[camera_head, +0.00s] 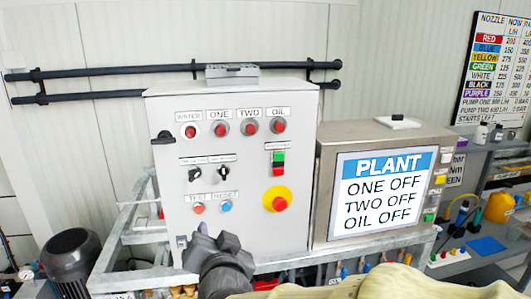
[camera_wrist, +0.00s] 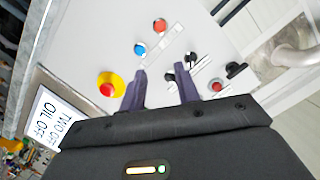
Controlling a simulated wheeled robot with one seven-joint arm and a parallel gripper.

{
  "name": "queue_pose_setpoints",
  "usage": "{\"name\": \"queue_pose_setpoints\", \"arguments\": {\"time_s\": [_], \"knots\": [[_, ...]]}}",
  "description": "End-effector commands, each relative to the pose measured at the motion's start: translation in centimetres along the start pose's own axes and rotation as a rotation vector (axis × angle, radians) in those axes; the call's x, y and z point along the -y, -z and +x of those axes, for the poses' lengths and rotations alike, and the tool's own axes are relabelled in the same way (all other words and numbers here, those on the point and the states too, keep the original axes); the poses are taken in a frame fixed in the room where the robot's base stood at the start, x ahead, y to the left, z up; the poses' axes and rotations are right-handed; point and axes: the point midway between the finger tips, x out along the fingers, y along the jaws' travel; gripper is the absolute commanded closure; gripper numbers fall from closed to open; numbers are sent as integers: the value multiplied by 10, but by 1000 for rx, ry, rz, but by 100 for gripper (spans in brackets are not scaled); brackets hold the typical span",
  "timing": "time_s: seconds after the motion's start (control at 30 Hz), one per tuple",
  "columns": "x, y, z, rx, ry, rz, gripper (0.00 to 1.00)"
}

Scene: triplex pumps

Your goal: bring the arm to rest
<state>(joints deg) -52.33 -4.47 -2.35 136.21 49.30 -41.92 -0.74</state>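My gripper (camera_head: 216,237) is at the lower middle of the head view, in front of the lower edge of a grey control cabinet (camera_head: 240,250). In the wrist view my gripper (camera_wrist: 161,72) shows two dark purple fingers held apart with nothing between them. The fingers point at the cabinet face, near the blue button (camera_wrist: 140,48) and the black selector switches (camera_wrist: 190,58). I cannot tell how far the fingertips are from the panel. Much of the arm is outside the head view.
The cabinet carries a yellow-ringed red stop button (camera_head: 278,199). A display (camera_head: 386,190) beside it reads PLANT, ONE OFF, TWO OFF, OIL OFF. A metal frame (camera_head: 122,238) and dark motor (camera_head: 72,262) stand left. A shelf with yellow jug (camera_head: 499,207) stands right. Black pipes (camera_head: 110,72) run behind.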

Motion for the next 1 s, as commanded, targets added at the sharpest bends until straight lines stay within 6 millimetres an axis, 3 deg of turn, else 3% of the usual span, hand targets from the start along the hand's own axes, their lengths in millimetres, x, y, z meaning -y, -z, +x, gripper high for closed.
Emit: {"name": "queue_pose_setpoints", "arguments": {"time_s": [0.03, 0.17, 0.37, 0.57, 0.73, 0.9, 1.0], "knots": [[-19, -2, 7, 37, -27, -32, 68], [-64, -16, 17, 165, -85, -116, 68], [-144, -36, 11, 385, -205, -218, 68], [-228, -56, -22, 634, -356, -278, 68], [-293, -69, -72, 857, -493, -292, 68], [-327, -76, -111, 1006, -578, -286, 68], [-332, -77, -118, 1032, -591, -287, 68]]}}
